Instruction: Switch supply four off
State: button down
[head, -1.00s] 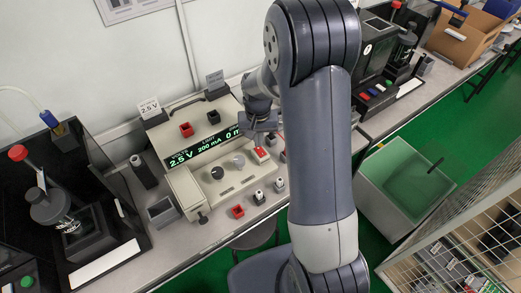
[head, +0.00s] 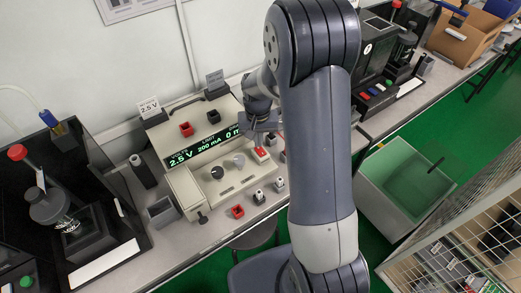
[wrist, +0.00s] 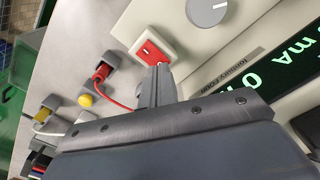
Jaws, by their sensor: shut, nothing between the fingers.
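The beige bench supply (head: 207,175) stands on the bench with its green display (head: 205,146) lit, reading 2.5 V, 200 mA and 0 mA as far as it shows. Its red rocker switch (head: 261,153) sits in a pale frame at the panel's right end; the switch also shows in the wrist view (wrist: 150,51). My gripper (head: 258,134) is shut and empty, just above and behind the switch in the head view. In the wrist view its fingers (wrist: 161,74) end close beside the switch frame; whether they touch is unclear.
A grey knob (wrist: 207,9) sits near the switch. Plugs stand in front, including a red one with a red lead (wrist: 101,73) and a yellow one (wrist: 86,100). A dark tester (head: 75,225) stands left, another at back right.

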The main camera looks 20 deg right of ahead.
jog(key=shift+f+b, duration=0.55)
jog(key=shift+f, duration=0.3)
jog(key=shift+r, duration=0.15)
jog(key=shift+r+p, duration=2.5)
jog(key=shift+r, duration=0.95)
jog(key=shift+f, duration=0.2)
notch_tip(320, 180, down, 7)
jog(key=b, duration=0.5)
jog(key=shift+r, duration=0.25)
